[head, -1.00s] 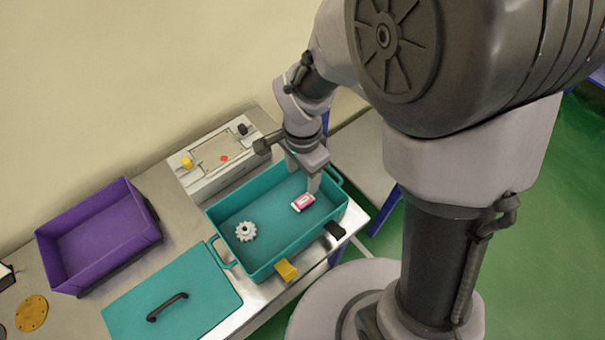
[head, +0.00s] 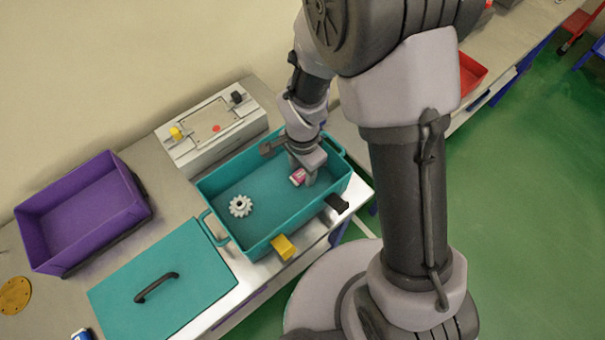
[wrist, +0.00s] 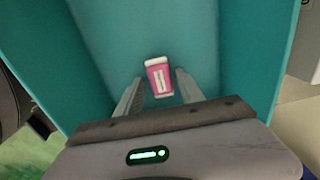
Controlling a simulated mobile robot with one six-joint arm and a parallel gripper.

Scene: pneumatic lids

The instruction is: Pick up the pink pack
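The pink pack (head: 298,177), pink and white, lies in the right part of the open teal box; it also shows in the wrist view (wrist: 158,80). My gripper (head: 308,178) reaches down into the box at the pack. In the wrist view my gripper (wrist: 159,84) is open, with one finger on each side of the pack and a narrow gap at both sides. The head view partly hides the pack behind a finger. Whether the pack still rests on the box floor is hard to tell.
The teal box (head: 237,239) also holds a white gear (head: 240,206). A yellow block (head: 284,247) and a black block (head: 337,203) sit at its front side. A teal lid (head: 200,290) lies left of it, a purple bin (head: 75,215) farther left, a grey fixture (head: 190,150) behind.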

